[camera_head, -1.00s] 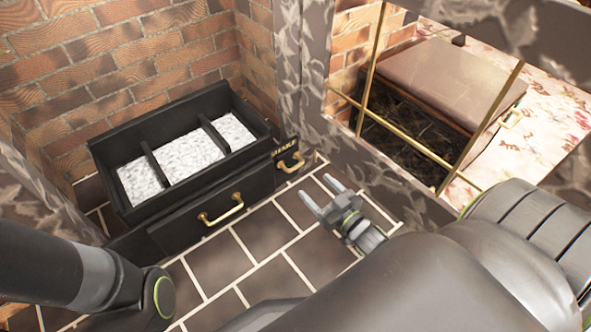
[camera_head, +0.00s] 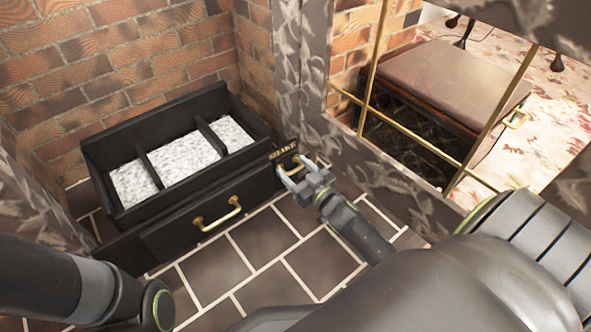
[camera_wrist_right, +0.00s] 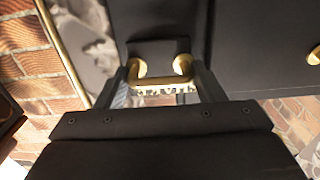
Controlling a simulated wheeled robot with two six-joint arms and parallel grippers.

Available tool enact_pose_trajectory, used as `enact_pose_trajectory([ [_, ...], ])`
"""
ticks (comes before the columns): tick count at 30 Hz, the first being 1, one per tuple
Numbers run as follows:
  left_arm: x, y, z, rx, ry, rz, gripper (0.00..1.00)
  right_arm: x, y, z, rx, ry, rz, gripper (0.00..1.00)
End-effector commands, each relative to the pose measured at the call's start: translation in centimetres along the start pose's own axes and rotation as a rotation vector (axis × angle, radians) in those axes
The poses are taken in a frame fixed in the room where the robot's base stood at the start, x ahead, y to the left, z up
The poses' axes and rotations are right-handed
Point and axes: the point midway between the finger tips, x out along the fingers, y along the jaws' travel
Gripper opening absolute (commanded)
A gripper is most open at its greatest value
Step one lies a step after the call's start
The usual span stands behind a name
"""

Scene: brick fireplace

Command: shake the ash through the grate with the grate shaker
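The grate shaker is a small brass handle marked "SHAKE" at the right end of the black firebox front. In the right wrist view the brass handle (camera_wrist_right: 160,82) lies between my two fingers, with a gap on each side. My right gripper (camera_head: 290,166) is open at this handle and partly covers it in the head view. The black grate box (camera_head: 101,152) holds grey-white ash (camera_head: 184,157) in three sections split by two bars. My left arm comes in from the left, but its gripper is out of view.
A larger brass handle (camera_head: 217,214) is on the drawer front below the box. Brick walls (camera_head: 130,60) enclose the back. A patterned stone surround and a brass-barred frame (camera_head: 370,62) stand to the right. The dark tiled floor (camera_head: 270,240) in front is clear.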

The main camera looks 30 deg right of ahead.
Motion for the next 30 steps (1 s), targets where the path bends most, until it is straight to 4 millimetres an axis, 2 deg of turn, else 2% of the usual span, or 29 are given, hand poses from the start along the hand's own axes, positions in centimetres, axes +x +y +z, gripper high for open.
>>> enact_pose_trajectory([
  [1, 0.0, 0.0, 0.0, 0.0, 0.0, 0.0, 0.0, 0.0, 0.0, 0.0, 0.0, 0.0, 0.0, 0.55],
  [9, 0.0, 0.0, 0.0, 0.0, -0.001, 0.001, 0.0, 0.0, 0.0, 0.0, 0.0, 0.0, 0.0, 0.21],
  [13, 0.3, 0.1, 0.2, 0.001, -0.001, 0.001, 0.0, -0.7, 0.0, 0.0, 0.0, -0.002, 0.0, 0.21],
  [21, 2.2, 0.4, 1.2, 0.003, -0.005, 0.002, 0.0, -4.9, 0.0, -0.2, 0.001, -0.004, 0.0, 0.21],
  [30, 2.2, 0.4, 1.2, 0.004, -0.007, 0.002, 0.0, -5.6, -0.1, 0.1, 0.0, 0.0, 0.0, 0.21],
])
